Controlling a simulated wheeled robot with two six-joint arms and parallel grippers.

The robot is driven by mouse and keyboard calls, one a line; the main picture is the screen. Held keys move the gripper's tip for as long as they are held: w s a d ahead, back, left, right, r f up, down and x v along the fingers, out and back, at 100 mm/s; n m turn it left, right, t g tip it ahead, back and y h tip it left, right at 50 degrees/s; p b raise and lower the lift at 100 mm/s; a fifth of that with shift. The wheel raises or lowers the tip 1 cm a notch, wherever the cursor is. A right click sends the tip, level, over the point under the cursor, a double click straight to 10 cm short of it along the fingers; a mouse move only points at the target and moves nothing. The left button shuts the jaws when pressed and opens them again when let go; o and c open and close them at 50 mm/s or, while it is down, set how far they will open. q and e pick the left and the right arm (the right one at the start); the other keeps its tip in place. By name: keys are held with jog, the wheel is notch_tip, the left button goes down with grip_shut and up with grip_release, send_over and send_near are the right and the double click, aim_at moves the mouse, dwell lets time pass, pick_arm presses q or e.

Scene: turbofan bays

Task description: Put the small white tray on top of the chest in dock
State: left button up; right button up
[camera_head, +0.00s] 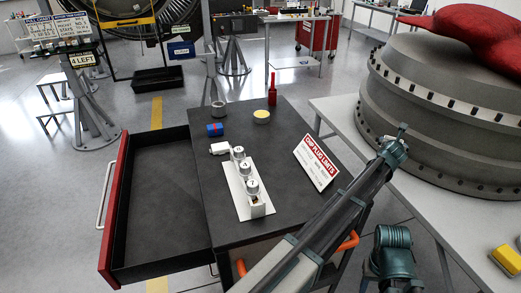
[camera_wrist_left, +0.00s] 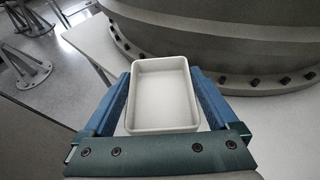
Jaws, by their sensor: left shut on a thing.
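The small white tray (camera_wrist_left: 160,127) is a shallow open rectangular box, empty inside. It sits between the blue fingers of my left gripper (camera_wrist_left: 162,92) in the left wrist view, and the gripper is shut on it. The tray cannot be seen in the head view. The chest is dark with a flat black top (camera_head: 285,133). Its red-fronted drawer (camera_head: 115,205) stands open and empty to the left. An arm of mine crosses the front right of the chest in the head view, with no fingertips showing. My right gripper is not in view.
On the chest top are a white strip with several round white pieces (camera_head: 245,172), a red-lettered sign (camera_head: 316,162), a blue-red roll (camera_head: 215,129), a yellow disc (camera_head: 261,116), a tape ring (camera_head: 218,109) and a red bottle (camera_head: 272,90). A large grey casing (camera_head: 430,110) stands on the right bench (camera_head: 338,112).

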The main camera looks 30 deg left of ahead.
pick_arm(q)
jog(key=s+a+r+n+g+y+p, duration=0.1)
jog(key=s+a+r+n+y+p, duration=0.25)
jog(key=a, duration=0.75)
jog(key=s+a+r+n+y+p, duration=0.1)
jog(key=s+a+r+p, duration=0.25)
jog(key=s+a, duration=0.45)
notch_tip(320, 180, up, 7)
jog(key=n+g+y+p, duration=0.4)
jog(key=n+y+p, duration=0.1)
jog(key=y+p, duration=0.1)
send_over(269, 141)
jog(key=shift+h, duration=0.25)
notch_tip(269, 141, down, 10)
jog(key=b, duration=0.9)
jog(key=shift+b, duration=0.35)
jog(key=shift+f, duration=0.15)
jog(key=o, duration=1.1)
jog(key=shift+c, duration=0.2)
